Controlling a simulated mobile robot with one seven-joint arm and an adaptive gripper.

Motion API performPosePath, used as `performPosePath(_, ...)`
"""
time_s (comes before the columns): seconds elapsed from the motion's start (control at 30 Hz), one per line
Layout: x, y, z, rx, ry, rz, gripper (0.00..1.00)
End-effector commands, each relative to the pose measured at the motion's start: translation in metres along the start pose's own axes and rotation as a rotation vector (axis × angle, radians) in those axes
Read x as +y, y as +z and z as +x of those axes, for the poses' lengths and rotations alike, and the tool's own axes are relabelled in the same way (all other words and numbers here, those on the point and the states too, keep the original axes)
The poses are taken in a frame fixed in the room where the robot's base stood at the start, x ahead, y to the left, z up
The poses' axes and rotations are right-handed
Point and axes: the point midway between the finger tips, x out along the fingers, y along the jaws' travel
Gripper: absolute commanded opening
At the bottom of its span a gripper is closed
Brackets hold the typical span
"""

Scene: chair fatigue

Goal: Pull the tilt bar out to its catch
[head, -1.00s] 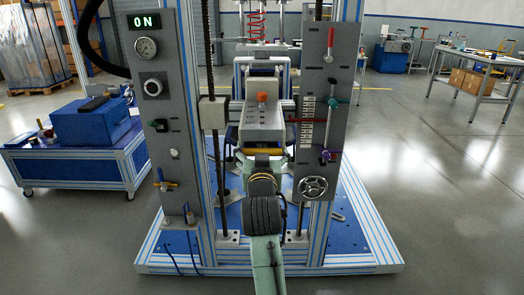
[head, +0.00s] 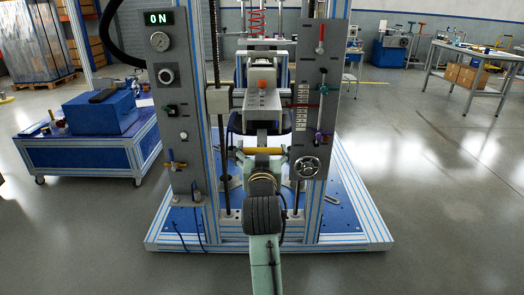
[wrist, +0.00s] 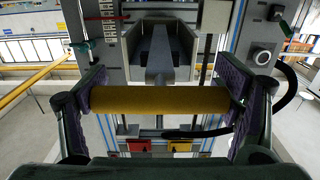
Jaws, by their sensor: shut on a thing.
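The tilt bar, a yellow cylinder, lies level across the front of the test rig in the head view (head: 264,150) and crosses the middle of the wrist view (wrist: 160,100). My gripper (wrist: 163,88) is shut on the bar, with one purple-padded finger at each end of it. In the head view my gripper (head: 263,158) is partly hidden behind my own wrist. Any catch is not discernible.
A left control panel (head: 173,100) with a lit ON display and a right panel (head: 310,95) with levers and a handwheel (head: 307,167) flank my arm. The blue-floored base (head: 345,215) spreads below.

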Motion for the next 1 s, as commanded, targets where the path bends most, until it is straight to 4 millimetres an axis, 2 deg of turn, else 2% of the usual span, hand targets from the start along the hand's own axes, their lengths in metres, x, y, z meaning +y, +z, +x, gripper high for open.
performPosePath(0.33, 0.0, 0.002, -0.003, -0.003, 0.001, -0.003, 0.33)
performPosePath(0.37, 0.0, 0.002, -0.003, -0.003, 0.001, -0.003, 0.85)
performPosePath(0.5, 0.0, 0.002, -0.002, -0.003, 0.001, -0.002, 0.94)
performPosePath(0.87, 0.0, 0.001, -0.003, -0.002, 0.0, 0.0, 0.96)
performPosePath(1.0, 0.0, 0.001, -0.017, -0.001, 0.0, 0.0, 0.96)
